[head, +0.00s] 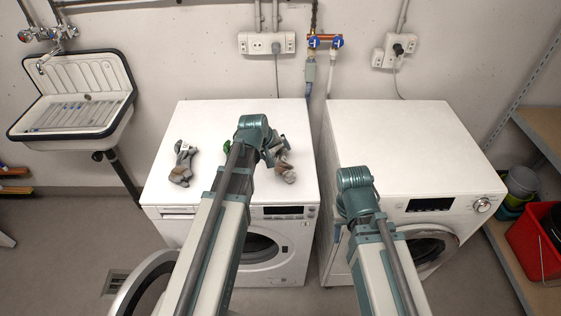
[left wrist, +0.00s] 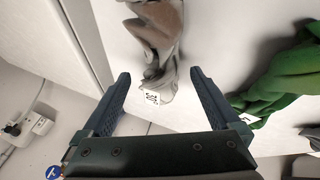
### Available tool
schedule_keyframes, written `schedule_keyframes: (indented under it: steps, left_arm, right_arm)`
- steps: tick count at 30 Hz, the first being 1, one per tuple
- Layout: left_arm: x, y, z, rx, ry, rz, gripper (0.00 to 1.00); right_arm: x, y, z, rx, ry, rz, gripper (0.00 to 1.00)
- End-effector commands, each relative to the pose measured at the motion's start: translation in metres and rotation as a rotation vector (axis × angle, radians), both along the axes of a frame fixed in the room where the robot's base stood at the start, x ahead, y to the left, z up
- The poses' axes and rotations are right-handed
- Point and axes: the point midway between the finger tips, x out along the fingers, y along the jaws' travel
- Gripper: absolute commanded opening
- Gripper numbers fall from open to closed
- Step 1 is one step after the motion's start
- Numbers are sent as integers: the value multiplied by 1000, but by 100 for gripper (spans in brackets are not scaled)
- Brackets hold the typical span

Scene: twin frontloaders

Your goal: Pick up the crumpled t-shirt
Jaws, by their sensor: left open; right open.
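Several crumpled garments lie on top of the left washing machine (head: 215,112); I cannot tell for sure which is the t-shirt. A grey-brown one (head: 286,173) lies right of my left wrist and shows in the left wrist view (left wrist: 160,35) with a white printed tag. My left gripper (left wrist: 160,85) is open, its fingers on either side of the tagged end; contact is unclear. A green garment (left wrist: 285,85) lies beside one finger; in the head view my arm mostly hides it. A grey one (head: 182,165) lies further left. My right wrist is over the right machine; its fingers are hidden.
The right washing machine (head: 400,140) has a bare white top, with a narrow gap between the machines. A sink (head: 85,90) hangs on the left wall. A shelf with buckets and a red crate (head: 540,240) stands at the right.

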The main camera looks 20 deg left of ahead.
Motion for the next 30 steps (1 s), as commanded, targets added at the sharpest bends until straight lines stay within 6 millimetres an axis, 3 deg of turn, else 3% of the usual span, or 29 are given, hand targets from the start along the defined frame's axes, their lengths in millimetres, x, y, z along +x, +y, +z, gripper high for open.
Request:
schedule_keyframes:
  steps: [1,6,15,30]
  left_arm:
    - [5,0,-12,0,0,0,96]
    - [15,-2,-30,0,0,0,96]
    - [16,-2,-30,0,0,0,96]
    - [16,-2,-30,0,0,0,6]
  right_arm:
    - [0,0,-12,0,0,0,50]
    - [0,0,-30,0,0,0,50]
    - [0,0,-30,0,0,0,50]
    - [0,0,-30,0,0,0,50]
